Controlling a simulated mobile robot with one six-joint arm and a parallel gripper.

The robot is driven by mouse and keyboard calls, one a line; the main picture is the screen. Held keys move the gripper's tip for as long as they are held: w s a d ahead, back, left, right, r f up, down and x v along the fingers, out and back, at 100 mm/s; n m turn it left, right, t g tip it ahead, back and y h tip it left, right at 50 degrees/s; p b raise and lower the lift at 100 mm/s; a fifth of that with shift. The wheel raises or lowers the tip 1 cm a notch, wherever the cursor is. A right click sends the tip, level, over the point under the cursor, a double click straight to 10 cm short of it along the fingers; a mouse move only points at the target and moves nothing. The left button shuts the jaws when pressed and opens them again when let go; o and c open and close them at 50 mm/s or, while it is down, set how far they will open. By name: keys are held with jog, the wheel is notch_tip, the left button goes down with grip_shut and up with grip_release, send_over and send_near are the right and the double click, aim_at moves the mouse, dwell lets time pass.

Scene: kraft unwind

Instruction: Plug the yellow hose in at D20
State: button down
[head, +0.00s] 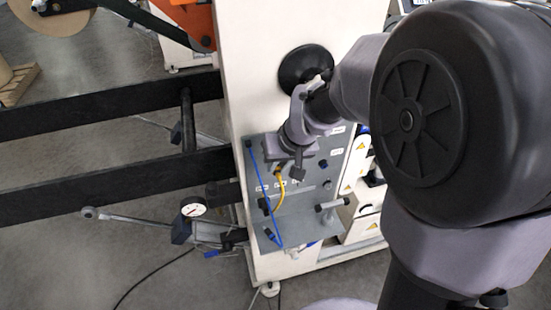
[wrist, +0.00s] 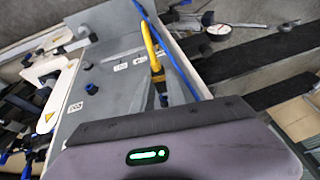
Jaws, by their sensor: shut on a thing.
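My gripper (head: 287,164) is in front of the grey panel (head: 318,200), shut on the end of the yellow hose (head: 281,192). In the wrist view the yellow hose (wrist: 151,45) rises from the fingers and curves away over the panel (wrist: 110,90). The label's writing is too small to read surely.
A blue hose (head: 264,199) runs down the panel's left side, close to the yellow one, and shows in the wrist view (wrist: 172,58). A round gauge (head: 193,209) and black rails (head: 110,180) lie left.

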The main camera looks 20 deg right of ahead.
jog(key=shift+w+b, duration=0.4)
jog(key=shift+w, duration=0.4)
dwell(1.4)
jog(key=c, duration=1.3)
grip_release()
jog(key=shift+o, duration=0.2)
